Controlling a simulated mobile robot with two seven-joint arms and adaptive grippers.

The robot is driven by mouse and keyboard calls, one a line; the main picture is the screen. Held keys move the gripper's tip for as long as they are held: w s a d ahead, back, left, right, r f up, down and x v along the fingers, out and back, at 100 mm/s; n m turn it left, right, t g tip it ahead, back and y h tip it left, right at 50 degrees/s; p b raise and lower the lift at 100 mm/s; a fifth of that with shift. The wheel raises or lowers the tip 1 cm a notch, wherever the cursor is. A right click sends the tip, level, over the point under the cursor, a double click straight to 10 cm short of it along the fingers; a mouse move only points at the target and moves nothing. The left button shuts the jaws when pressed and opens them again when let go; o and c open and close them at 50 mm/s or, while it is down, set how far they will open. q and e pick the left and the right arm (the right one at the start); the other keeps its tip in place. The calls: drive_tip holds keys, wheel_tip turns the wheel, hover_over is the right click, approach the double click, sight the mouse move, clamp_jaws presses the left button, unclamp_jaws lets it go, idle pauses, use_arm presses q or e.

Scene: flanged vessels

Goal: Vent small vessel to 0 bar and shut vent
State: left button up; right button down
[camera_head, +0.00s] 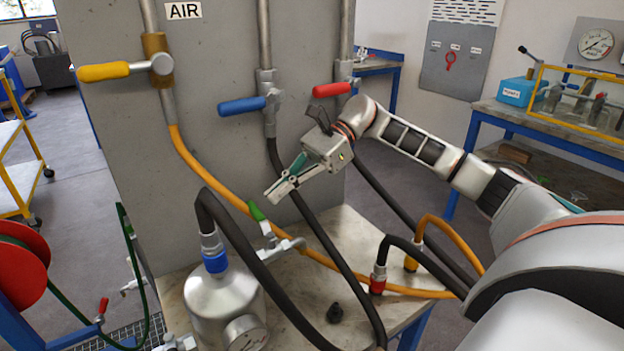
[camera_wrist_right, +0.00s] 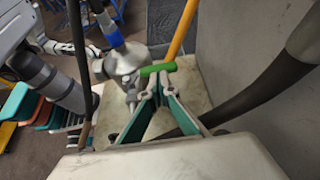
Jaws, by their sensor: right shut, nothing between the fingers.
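The small silver vessel (camera_head: 212,302) stands at the front of the bench, with a blue-collared dark hose on top. It also shows in the right wrist view (camera_wrist_right: 128,60). Its round gauge (camera_head: 245,335) is cut by the lower edge, and I cannot read it. A valve with a green lever (camera_head: 256,212) sits behind the vessel, the lever slanting up and left. The lever lies sideways just beyond my fingertips in the right wrist view (camera_wrist_right: 158,69). My right gripper (camera_head: 277,187) is shut and empty, above and right of the lever; I cannot tell whether they touch.
A grey panel (camera_head: 220,75) carries valves with yellow (camera_head: 103,71), blue (camera_head: 242,106) and red (camera_head: 331,90) handles; a label reads AIR. Dark and orange hoses (camera_head: 335,264) cross the bench. A red reel (camera_head: 20,262) stands left.

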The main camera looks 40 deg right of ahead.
drive_tip(key=d, duration=1.2)
drive_tip(key=shift+s+d, duration=0.15)
drive_tip(key=shift+s, duration=0.3)
